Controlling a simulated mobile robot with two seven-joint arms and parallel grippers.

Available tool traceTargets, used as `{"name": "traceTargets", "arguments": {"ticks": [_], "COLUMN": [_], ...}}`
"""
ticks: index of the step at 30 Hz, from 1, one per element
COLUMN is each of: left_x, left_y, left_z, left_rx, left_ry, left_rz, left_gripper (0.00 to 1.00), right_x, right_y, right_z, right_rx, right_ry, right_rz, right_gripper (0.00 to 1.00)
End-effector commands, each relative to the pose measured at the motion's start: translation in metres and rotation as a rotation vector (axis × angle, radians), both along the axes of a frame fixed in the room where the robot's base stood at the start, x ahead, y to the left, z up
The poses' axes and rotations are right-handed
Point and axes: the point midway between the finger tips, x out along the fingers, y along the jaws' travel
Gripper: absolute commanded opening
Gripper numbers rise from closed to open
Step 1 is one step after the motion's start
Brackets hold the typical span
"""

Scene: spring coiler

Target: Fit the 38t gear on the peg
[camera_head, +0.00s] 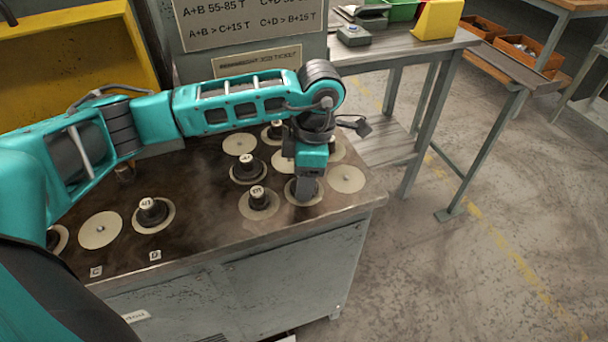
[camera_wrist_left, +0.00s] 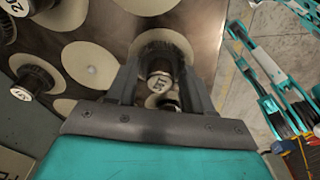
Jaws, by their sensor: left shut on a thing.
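My left gripper (camera_head: 305,197) points down at the front right of the dark bench top, over a cream disc. In the left wrist view its fingers (camera_wrist_left: 160,90) are shut on a dark gear hub (camera_wrist_left: 159,64) with a white label; I cannot read its number for sure. I cannot tell whether this gear is lifted or still stands on its disc. A bare cream disc with a small peg (camera_head: 100,229) is at the left, behind the C tag (camera_head: 96,271). Beside it, behind the D tag (camera_head: 155,255), a labelled gear (camera_head: 151,211) stands on its disc.
Other gears stand close to the gripper, one to its left (camera_head: 258,199) and one behind that (camera_head: 247,169). Bare discs lie at the right (camera_head: 347,179) and the back (camera_head: 240,144). A yellow bin (camera_head: 70,60) stands at the back left. The bench edge is near the gripper.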

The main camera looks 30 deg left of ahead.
Motion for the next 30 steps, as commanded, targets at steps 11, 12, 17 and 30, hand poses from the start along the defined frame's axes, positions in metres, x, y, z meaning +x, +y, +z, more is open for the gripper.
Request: {"name": "traceTargets", "arguments": {"ticks": [11,12,17,30], "left_x": [0.000,0.000,0.000,0.002], "left_y": [0.000,0.000,0.000,-0.003], "left_z": [-0.002,-0.002,-0.002,0.023], "left_rx": [0.000,0.000,0.000,0.000], "left_ry": [-0.001,-0.001,-0.001,-0.004], "left_rz": [0.001,0.001,0.000,0.001], "left_gripper": [0.65,0.68,0.81,0.81], "right_x": [0.000,0.000,0.000,0.000], "right_y": [0.000,0.000,0.000,0.000], "right_z": [-0.002,-0.002,-0.002,-0.001], "right_rx": [0.000,0.000,0.000,0.000], "right_ry": [0.000,0.000,0.001,0.001], "right_rz": [0.000,0.000,0.000,0.000], "right_gripper": [0.38,0.38,0.38,0.38]}}
